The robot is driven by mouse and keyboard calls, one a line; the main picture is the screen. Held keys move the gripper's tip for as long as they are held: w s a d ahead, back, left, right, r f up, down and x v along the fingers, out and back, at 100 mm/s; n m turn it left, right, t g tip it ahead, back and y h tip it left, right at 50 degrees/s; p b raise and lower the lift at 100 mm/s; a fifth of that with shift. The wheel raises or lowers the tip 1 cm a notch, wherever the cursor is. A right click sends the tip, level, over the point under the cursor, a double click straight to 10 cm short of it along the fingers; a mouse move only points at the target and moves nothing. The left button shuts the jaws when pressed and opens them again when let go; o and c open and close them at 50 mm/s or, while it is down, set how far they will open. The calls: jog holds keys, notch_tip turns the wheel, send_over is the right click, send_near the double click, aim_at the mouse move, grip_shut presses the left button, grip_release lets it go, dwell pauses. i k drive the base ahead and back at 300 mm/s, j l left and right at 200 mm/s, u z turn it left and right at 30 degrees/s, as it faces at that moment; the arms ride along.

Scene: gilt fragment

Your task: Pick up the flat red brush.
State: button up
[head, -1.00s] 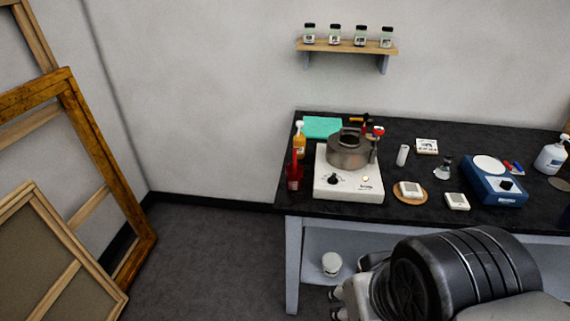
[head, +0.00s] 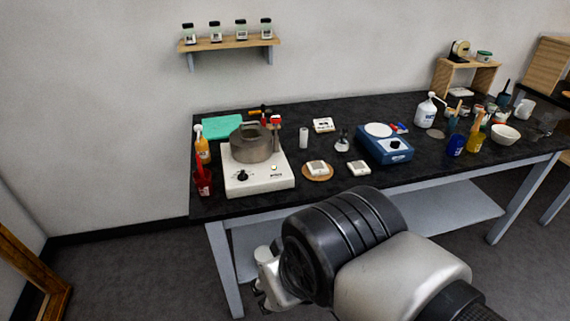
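I cannot make out the flat red brush for certain. Small red and blue items (head: 399,128) lie behind the blue device on the black-topped table, too small to identify. Another red-topped item (head: 276,121) shows behind the metal pot, partly hidden. My gripper (head: 262,297) is low in the head view, in front of the table and well away from both. It is small and partly hidden by my arm, so I cannot tell whether it is open or shut.
The black table (head: 350,105) holds a white hot plate (head: 258,184) with a metal pot (head: 252,146), a blue device (head: 385,150), a red bottle (head: 203,180) and a white spray bottle (head: 427,111). Cups and bottles crowd its right end. A picture frame (head: 35,275) leans at lower left.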

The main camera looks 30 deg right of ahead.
aim_at(201, 169)
jog(key=i+l+u, duration=0.2)
jog(key=i, duration=0.25)
jog(key=i+u, duration=0.2)
jog(key=i, duration=0.25)
jog(key=i+l+u, duration=0.25)
jog(key=i, duration=0.2)
